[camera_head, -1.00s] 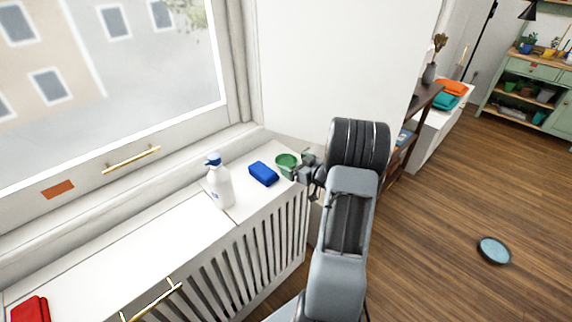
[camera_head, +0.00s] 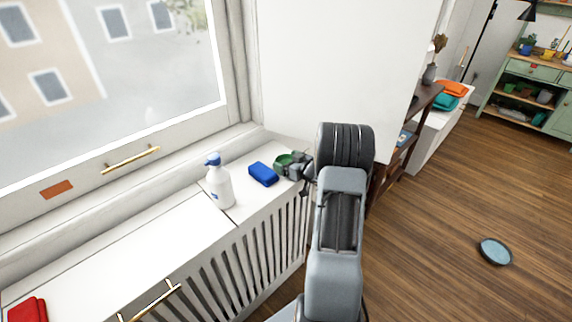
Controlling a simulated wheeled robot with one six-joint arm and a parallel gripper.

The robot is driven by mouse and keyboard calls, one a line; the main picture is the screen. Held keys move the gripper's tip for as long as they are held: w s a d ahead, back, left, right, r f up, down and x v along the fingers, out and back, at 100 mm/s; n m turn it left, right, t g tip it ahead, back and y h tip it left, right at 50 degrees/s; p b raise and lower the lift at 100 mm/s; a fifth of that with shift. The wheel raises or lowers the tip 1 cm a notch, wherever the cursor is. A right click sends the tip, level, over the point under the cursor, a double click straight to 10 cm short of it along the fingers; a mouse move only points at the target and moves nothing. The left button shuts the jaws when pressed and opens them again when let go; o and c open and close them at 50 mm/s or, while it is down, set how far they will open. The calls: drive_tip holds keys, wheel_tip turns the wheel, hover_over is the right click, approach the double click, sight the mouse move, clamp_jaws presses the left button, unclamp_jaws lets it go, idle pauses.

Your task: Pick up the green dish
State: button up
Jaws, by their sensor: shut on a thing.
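The green dish (camera_head: 283,161) is a small round bowl at the right end of the white ledge by the window. My gripper (camera_head: 291,162) is at its right side and is shut on it. The gripper's fingers cover the right part of the dish. I cannot tell whether the dish still touches the ledge.
A blue block-like object (camera_head: 263,174) lies just left of the dish on the white ledge (camera_head: 245,206). A white spray bottle (camera_head: 219,184) with a blue top stands farther left. A red object (camera_head: 28,310) is at the lower left. A wall rises behind the dish.

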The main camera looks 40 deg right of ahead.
drive_tip(key=shift+c, duration=0.7)
drive_tip(key=shift+r, duration=0.55)
wheel_tip(320, 180, up, 2)
drive_tip(key=shift+r+p, duration=0.15)
drive_tip(key=shift+p, duration=0.3)
drive_tip(key=s+r+p, duration=0.1)
drive_tip(key=s+r, duration=0.3)
drive_tip(key=s, duration=0.3)
drive_tip(key=s+a+r+p, duration=0.1)
drive_tip(key=s+r, duration=0.4)
drive_tip(key=s, duration=0.2)
drive_tip(key=shift+a+r+p, duration=0.2)
drive_tip(key=shift+r+p, duration=0.1)
drive_tip(key=shift+p, duration=0.1)
